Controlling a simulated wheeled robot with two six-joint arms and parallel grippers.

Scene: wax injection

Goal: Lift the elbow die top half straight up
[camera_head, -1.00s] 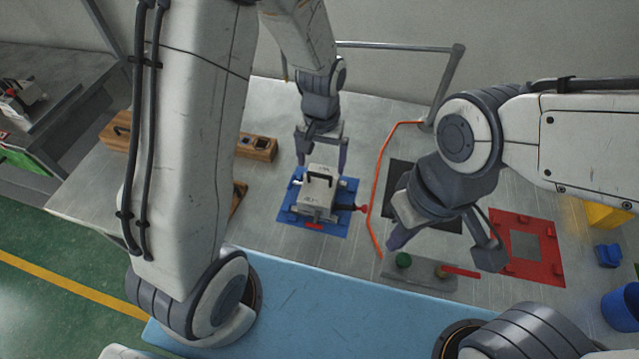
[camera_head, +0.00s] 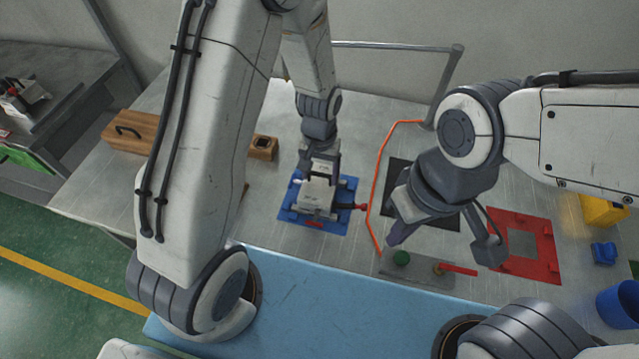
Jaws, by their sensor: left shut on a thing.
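The elbow die (camera_head: 316,196) is a pale metal block on a blue mat (camera_head: 338,222), with a red-knobbed rod out of its right side. Its upper part lies under my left gripper (camera_head: 320,170), which comes down from behind and is shut on the top half, seemingly at its handle. The fingertips and handle are largely hidden at this size. I cannot see a gap between the halves. My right gripper (camera_head: 445,245) is open and empty, over the grey plate with the green button, well to the right of the die.
A grey plate (camera_head: 420,272) holds a green button (camera_head: 401,257) and a red lever. A red frame (camera_head: 525,240), yellow bin (camera_head: 603,211) and blue cup (camera_head: 620,304) are at right. An orange line (camera_head: 374,190) runs between the die and my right arm. A wooden box (camera_head: 140,132) stands left.

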